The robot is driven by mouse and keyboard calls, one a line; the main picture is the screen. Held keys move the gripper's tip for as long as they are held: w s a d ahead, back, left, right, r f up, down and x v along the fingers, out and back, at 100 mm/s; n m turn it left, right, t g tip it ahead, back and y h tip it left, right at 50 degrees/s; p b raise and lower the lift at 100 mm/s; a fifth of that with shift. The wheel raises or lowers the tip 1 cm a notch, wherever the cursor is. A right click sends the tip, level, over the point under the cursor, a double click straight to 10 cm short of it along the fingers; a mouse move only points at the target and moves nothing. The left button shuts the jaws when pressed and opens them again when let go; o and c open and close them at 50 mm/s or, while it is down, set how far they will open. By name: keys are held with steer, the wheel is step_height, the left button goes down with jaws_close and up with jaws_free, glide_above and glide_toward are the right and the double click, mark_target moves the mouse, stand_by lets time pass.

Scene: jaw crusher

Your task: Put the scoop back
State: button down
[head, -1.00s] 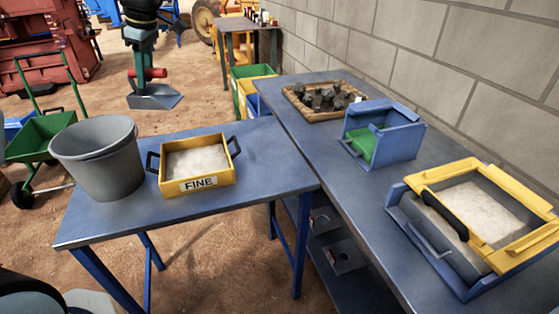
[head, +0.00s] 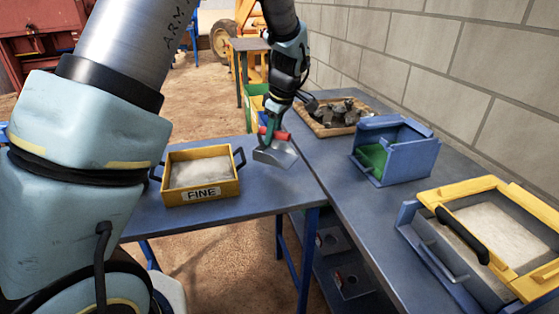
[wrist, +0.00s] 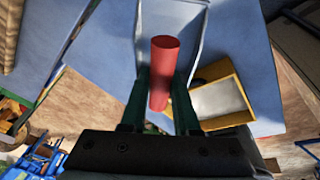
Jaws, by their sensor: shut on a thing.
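The scoop (head: 275,154) has a grey metal pan and a red handle. My gripper (head: 272,134) is shut on the red handle and holds the scoop above the blue tables, near where they meet. In the wrist view the red handle (wrist: 163,75) sits between the two green fingers of my gripper (wrist: 160,100), and the grey pan (wrist: 172,25) extends beyond it. The yellow FINE box (head: 200,174) with pale material stands on the near table, left of the scoop. A blue holder with a green inside (head: 393,150) stands on the right table. My arm hides the left of the head view.
A wooden tray of dark rocks (head: 334,115) lies at the back of the right table by the block wall (head: 440,65). A yellow-framed box (head: 490,236) of pale material stands at the front right. The table front beside the FINE box is clear.

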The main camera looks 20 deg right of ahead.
mark_target(272, 153)
step_height(272, 153, down, 6)
steer(key=shift+r+p, duration=0.1)
steer(key=shift+p, duration=0.6)
steer(key=shift+f, duration=0.3)
steer(key=shift+f+b, duration=0.2)
steer(key=shift+b, duration=0.1)
steer(key=c, duration=0.7)
jaws_free()
steer(key=shift+o, duration=0.2)
steer(key=shift+r, duration=0.1)
